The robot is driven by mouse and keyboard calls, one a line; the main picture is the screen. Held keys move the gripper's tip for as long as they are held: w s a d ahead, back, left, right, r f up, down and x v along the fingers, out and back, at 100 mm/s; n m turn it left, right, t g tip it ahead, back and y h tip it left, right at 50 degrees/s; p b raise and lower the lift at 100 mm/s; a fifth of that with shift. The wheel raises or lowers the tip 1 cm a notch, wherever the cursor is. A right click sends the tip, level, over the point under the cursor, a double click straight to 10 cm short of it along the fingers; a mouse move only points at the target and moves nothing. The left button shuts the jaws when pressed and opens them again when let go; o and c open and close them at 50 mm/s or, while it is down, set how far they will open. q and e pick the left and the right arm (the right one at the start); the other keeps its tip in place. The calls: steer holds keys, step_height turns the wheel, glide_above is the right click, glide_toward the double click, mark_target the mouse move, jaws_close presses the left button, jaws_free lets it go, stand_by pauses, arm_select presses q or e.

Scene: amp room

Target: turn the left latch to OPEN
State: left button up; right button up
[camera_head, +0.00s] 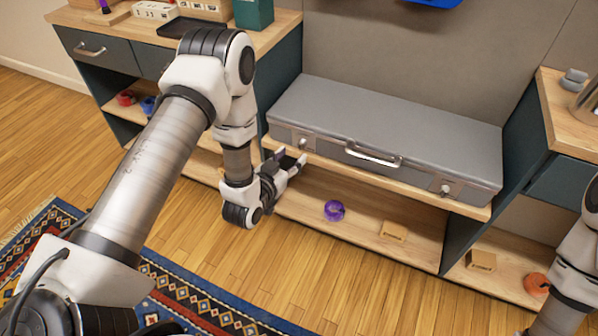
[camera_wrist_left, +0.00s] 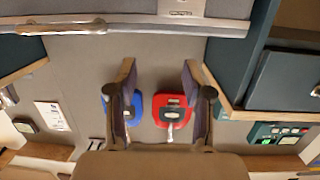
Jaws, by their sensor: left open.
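The grey case (camera_head: 385,120) lies closed on the wooden shelf, with a handle (camera_head: 372,155) at the middle of its front. The left latch (camera_head: 303,142) is a small metal plate with a knob near the front left corner. It also shows at the top edge of the left wrist view (camera_wrist_left: 181,9). Its turn position and any lettering are too small to read. My left gripper (camera_head: 292,158) is open and empty, just below and left of the latch, apart from it. The wrist view shows nothing between the fingers (camera_wrist_left: 157,78). My right gripper is out of frame.
The right latch (camera_head: 446,189) is on the same front face. A purple roll (camera_head: 334,210) and small tan blocks (camera_head: 393,231) lie on the lower shelf. Side cabinets (camera_head: 520,150) flank the case. Floor in front is open, with a patterned rug (camera_head: 190,300).

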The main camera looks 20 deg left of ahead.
arm_select(q)
steer(key=t+b, duration=0.2)
steer(key=b, duration=0.8)
glide_toward(300, 147)
steer(key=w, duration=0.2)
steer(key=shift+n+y, duration=0.3)
steer(key=shift+y, duration=0.1)
steer(key=w+b, duration=0.2)
steer(key=w, duration=0.5)
steer(key=shift+w+d, duration=0.15)
steer(key=shift+w, duration=0.15)
jaws_close()
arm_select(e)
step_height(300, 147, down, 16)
